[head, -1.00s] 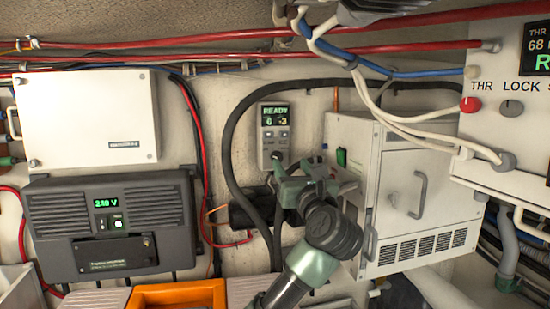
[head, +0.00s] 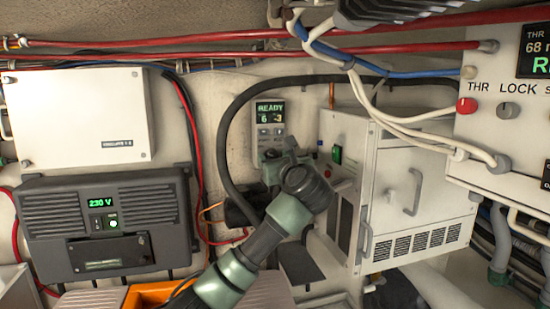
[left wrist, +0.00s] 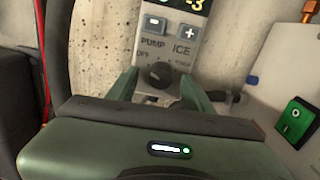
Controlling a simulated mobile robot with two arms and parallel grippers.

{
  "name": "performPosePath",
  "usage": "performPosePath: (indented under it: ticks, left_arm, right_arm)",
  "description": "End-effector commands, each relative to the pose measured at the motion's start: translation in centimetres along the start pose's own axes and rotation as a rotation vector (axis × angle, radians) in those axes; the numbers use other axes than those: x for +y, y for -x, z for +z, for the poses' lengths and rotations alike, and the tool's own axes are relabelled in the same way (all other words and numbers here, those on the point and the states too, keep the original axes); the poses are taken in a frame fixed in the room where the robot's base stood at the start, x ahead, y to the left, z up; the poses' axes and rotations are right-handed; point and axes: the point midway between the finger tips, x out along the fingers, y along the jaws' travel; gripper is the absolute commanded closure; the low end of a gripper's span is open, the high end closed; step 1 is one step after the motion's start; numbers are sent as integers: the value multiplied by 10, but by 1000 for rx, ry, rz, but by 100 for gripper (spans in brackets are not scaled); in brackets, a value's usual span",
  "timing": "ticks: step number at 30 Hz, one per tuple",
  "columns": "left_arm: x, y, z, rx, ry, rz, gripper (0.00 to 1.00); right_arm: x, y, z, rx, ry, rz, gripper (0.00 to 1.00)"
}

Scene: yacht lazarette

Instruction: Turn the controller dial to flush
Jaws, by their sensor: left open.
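The controller (head: 269,112) is a narrow grey panel on the back wall, its green display reading READY with 6 and -3 below. In the left wrist view its black round dial (left wrist: 158,74) sits below the minus and plus buttons and the words PUMP and ICE. OFF is printed left of the dial; the label on the right is too small to read, and the dial's pointer is unclear. My left gripper (left wrist: 160,90) is open, with one green finger on each side of the dial. I cannot tell whether they touch it. In the head view my gripper hides the dial.
A white cabinet (head: 400,170) with a green switch stands close to the right of the controller. A thick black hose (head: 226,135) loops around its left. A dark 230 V unit (head: 105,222) is at lower left. White cables (head: 425,147) hang at right.

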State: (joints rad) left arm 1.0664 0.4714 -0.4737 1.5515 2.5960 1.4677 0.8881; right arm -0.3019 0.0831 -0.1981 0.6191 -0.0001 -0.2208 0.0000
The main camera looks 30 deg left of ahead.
Motion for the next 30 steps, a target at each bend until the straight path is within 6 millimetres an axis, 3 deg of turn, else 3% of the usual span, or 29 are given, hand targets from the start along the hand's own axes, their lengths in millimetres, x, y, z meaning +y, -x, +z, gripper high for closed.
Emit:
performPosePath:
  ticks: [5, 10, 22, 30]
  left_arm:
    - [0, 0, 0, 0, 0, 0, 52]
    - [0, 0, 0, -1, -1, -1, 99]
    - [-1, 1, -3, 2, -43, -3, 100]
    - [-2, 2, -4, 5, -192, -6, 100]
  right_arm:
    - [-5, 0, -2, 2, -2, -6, 100]
    - [-7, 0, -3, 4, -2, -8, 100]
    - [-6, -6, -3, 5, 0, -7, 100]
    - [-2, -18, -1, 5, 2, -2, 100]
